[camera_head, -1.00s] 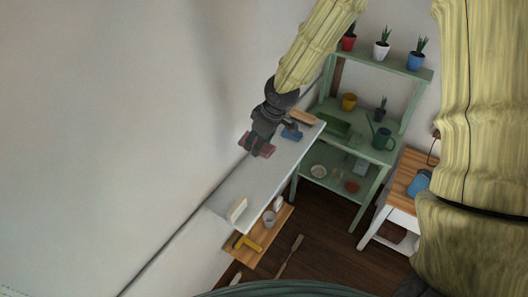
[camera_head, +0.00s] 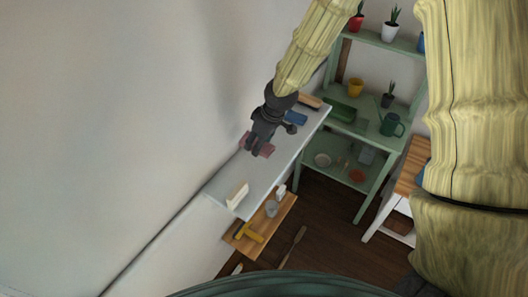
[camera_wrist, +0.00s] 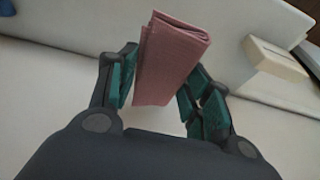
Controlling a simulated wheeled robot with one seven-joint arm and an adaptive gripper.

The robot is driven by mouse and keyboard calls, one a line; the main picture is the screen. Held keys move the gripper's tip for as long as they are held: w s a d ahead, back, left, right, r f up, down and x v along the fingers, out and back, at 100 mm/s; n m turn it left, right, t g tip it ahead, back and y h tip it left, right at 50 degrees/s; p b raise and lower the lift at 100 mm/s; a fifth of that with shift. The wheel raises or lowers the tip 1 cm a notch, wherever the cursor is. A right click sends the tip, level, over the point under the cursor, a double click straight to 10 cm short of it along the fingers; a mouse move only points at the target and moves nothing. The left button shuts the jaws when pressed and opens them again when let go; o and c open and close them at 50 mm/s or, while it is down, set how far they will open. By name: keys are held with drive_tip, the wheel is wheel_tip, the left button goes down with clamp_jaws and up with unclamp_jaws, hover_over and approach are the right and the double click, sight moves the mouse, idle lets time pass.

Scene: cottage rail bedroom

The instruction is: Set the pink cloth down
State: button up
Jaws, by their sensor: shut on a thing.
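The pink cloth (camera_wrist: 172,62) is a folded, flat bundle. In the wrist view it stands between the two green finger pads of my gripper (camera_wrist: 160,88), which is shut on it. In the head view my gripper (camera_head: 257,148) points down over the white shelf (camera_head: 262,178), with the pink cloth (camera_head: 266,151) showing on both sides of the fingers. The cloth is at or just above the shelf top, near the wall; I cannot tell whether it touches.
A cream block (camera_head: 237,195) stands at the shelf's near end. A blue folded item (camera_head: 296,118) and a brown-backed item (camera_head: 309,100) lie toward the far end. Bare shelf lies between the cloth and block. A green rack (camera_head: 365,130) stands beyond.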

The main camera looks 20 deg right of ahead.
sight(266, 145)
drive_tip(key=shift+f+p, duration=0.9)
drive_tip(key=shift+f, duration=2.8)
drive_tip(key=shift+f, duration=0.15)
drive_tip(key=o, duration=1)
drive_tip(key=shift+c, duration=0.2)
drive_tip(key=shift+s+d+r, duration=0.1)
drive_tip(key=shift+d+r, duration=0.05)
drive_tip(key=shift+r, duration=0.5)
drive_tip(key=shift+b+v, duration=1.25)
drive_tip(key=shift+v, duration=4.25)
drive_tip(key=shift+s, duration=0.1)
